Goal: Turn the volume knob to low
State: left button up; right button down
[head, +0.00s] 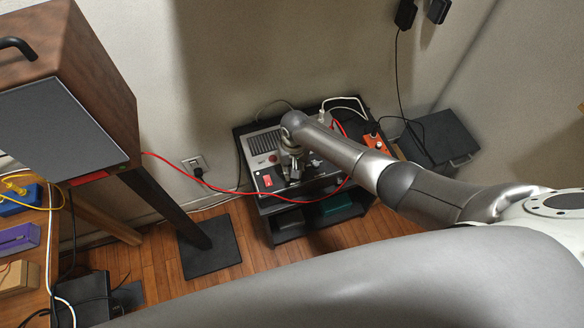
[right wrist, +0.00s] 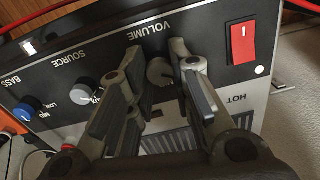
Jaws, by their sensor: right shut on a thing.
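The amplifier (head: 262,143) is a grey and black box on a small dark shelf in the head view. Its panel fills much of the right wrist view, with the lettering upside down. The round grey volume knob (right wrist: 160,72) sits beside the word VOLUME. My right gripper (right wrist: 158,66) has one finger on each side of this knob and is shut on it. In the head view my right gripper (head: 293,165) reaches down over the amplifier front and hides the knob. I cannot read the knob's pointer. My left gripper is in neither view.
A red switch (right wrist: 242,43) is right of the volume knob in the right wrist view. The grey source knob (right wrist: 89,88) and blue bass knob (right wrist: 28,108) are left. A red cable (head: 222,191) crosses in front of the shelf (head: 285,222). A wooden cabinet (head: 105,75) stands left.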

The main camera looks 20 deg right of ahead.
jog(key=shift+w, duration=0.15)
dwell(0.3)
jog(key=c, duration=1.3)
grip_release()
jog(key=shift+o, duration=0.2)
jog(key=shift+r, duration=0.1)
notch_tip(320, 180, up, 12)
jog(key=shift+d, duration=0.3)
